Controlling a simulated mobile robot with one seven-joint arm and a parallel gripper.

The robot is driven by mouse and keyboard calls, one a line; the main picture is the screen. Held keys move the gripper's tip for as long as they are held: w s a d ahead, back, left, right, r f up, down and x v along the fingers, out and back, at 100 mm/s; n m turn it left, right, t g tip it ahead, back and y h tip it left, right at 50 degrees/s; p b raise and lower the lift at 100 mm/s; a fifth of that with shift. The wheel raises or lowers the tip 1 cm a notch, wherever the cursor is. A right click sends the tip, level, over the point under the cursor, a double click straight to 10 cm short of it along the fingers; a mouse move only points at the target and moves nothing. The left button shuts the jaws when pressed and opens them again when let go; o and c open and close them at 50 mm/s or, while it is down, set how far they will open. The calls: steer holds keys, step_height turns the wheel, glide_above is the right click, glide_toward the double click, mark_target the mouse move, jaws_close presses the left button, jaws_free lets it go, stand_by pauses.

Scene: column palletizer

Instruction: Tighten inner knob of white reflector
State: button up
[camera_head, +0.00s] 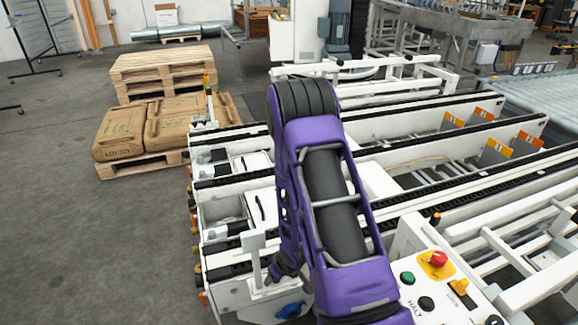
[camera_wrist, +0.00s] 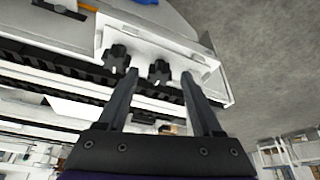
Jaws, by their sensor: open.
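The white reflector bracket (camera_wrist: 150,45) fills the upper middle of the wrist view. It carries two black star-shaped knobs side by side, a left knob (camera_wrist: 117,56) and a right knob (camera_wrist: 159,70). I cannot tell for sure which is the inner one. My gripper (camera_wrist: 160,76) is open, with its fingertips at either side of the right knob in the picture; contact cannot be made out. The left knob lies just beyond the left fingertip. In the head view, a white upright bracket (camera_head: 254,255) stands beside my purple arm, which hides much of this area.
The white conveyor frame (camera_head: 235,266) with black chain rails lies around my arm. A control box (camera_head: 425,278) with red, green and black buttons stands at the right. Pallets (camera_head: 160,68) and brown sacks (camera_head: 120,132) are at the left. The grey floor (camera_head: 80,235) at front left is clear.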

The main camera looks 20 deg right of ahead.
steer(key=n+p, duration=0.1)
steer(key=n, duration=0.1)
steer(key=n+g+y+p, duration=0.1)
steer(key=n+p, duration=0.1)
steer(key=n+y+p, duration=0.1)
steer(key=n+p, duration=0.1)
steer(key=shift+w+d+r, duration=0.15)
steer(key=shift+d, duration=0.15)
steer(key=n, duration=0.2)
steer(key=n+g+p, duration=0.1)
steer(key=shift+w+n+g+y, duration=0.15)
steer(key=shift+n+g+y, duration=0.15)
steer(key=shift+n, duration=0.1)
steer(key=n, duration=0.1)
steer(key=n+g, duration=0.1)
steer(key=n, duration=0.1)
steer(key=shift+w+f, duration=0.15)
steer(key=shift+f, duration=0.1)
steer(key=w+d+p+v, duration=0.1)
steer(key=p+v, duration=0.2)
steer(key=v, duration=1.5)
steer(key=w+r+m+t+h, duration=0.1)
steer(key=w+r+t+h, duration=0.2)
steer(key=w+r, duration=0.7)
steer(key=shift+w+d+t+b, duration=0.45)
steer(key=shift+w+t, duration=0.45)
steer(key=shift+w, duration=0.75)
